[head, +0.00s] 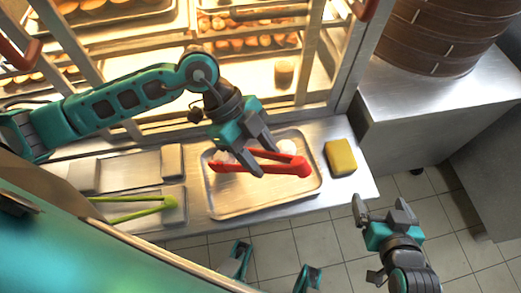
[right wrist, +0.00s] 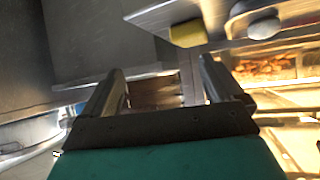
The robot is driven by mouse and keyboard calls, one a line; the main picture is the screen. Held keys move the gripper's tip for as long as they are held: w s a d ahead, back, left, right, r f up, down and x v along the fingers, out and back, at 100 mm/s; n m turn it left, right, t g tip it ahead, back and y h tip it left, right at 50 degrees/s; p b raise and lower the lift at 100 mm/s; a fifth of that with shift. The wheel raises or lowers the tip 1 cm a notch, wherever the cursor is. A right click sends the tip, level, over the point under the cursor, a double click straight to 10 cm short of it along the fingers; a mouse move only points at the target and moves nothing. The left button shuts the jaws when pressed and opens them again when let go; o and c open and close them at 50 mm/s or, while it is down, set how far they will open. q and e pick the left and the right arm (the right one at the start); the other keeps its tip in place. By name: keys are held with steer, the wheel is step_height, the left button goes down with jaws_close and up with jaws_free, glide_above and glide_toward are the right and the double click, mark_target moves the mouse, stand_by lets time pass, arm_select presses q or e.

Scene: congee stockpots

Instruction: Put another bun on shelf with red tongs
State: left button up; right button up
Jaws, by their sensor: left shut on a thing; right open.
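The red tongs (head: 262,163) are held by my left gripper (head: 262,152), above the metal tray (head: 235,205) in the head view. White buns (head: 287,147) lie in the tray, partly hidden behind the tongs and my gripper; another pale bun (head: 224,156) shows at the tray's left. I cannot tell whether the tongs touch a bun. The shelf (head: 246,75) is the glass-fronted case behind, with trays of buns. My right gripper (head: 382,205) is open and empty, over the floor right of the counter; its fingers also show in the right wrist view (right wrist: 160,90).
A yellow sponge (head: 341,157) lies right of the tray and also shows in the right wrist view (right wrist: 187,33). Green tongs (head: 140,209) rest on a small tray at left. Bamboo steamers (head: 440,35) stand on a steel unit at right. The floor in front is clear.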

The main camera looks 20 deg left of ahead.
step_height(320, 180, up, 6)
steer(key=s+d+p, duration=0.1)
steer(key=p, duration=0.6)
steer(key=shift+s+d+r+h+p, duration=0.2)
steer(key=shift+h+p, duration=0.1)
steer(key=shift+p, duration=0.1)
steer(key=shift+w+f, duration=0.1)
